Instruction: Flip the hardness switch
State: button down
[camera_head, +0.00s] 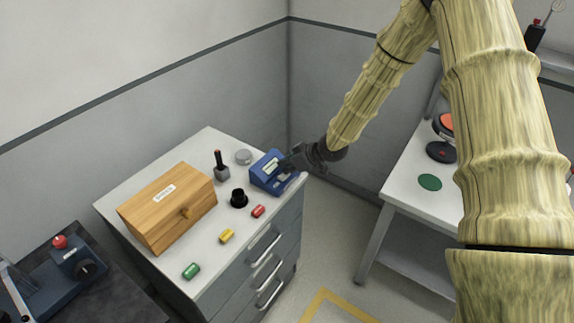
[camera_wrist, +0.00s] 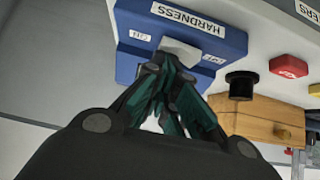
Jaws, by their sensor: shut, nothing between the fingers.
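The hardness switch is a blue box (camera_head: 262,182) at the right end of the white cabinet top.
On the cabinet top stand a wooden box (camera_head: 166,208), a black knob (camera_head: 239,198), a dark upright lever (camera_head: 220,165), a grey disc (camera_head: 244,157), and red (camera_head: 258,211), yellow (camera_head: 227,236) and green (camera_head: 191,271) pieces. A white table (camera_head: 405,187) stands at the right.

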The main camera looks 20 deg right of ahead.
jog(key=shift+f, duration=0.1)
jog(key=shift+s+a, duration=0.1)
jog(key=shift+s, duration=0.05)
jog(key=shift+s+a+r, duration=0.2)
jog(key=shift+s+a, duration=0.15)
jog(key=shift+a, duration=0.2)
jog(key=shift+r, duration=0.1)
jog(key=r+p, duration=0.2)
jog(key=r, duration=0.1)
jog(key=r+p, duration=0.1)
jog(key=p, duration=0.1)
jog(key=shift+w+d+r, duration=0.15)
jog(key=shift+w+d, duration=0.05)
jog(key=shift+d, duration=0.1)
jog(key=shift+s+d+b, duration=0.2)
jog(key=shift+d+b, duration=0.05)
jog(key=shift+b, duration=0.35)
jog(key=b+v, duration=0.2)
jog(key=v, duration=0.7)
jog(key=shift+d, duration=0.25)
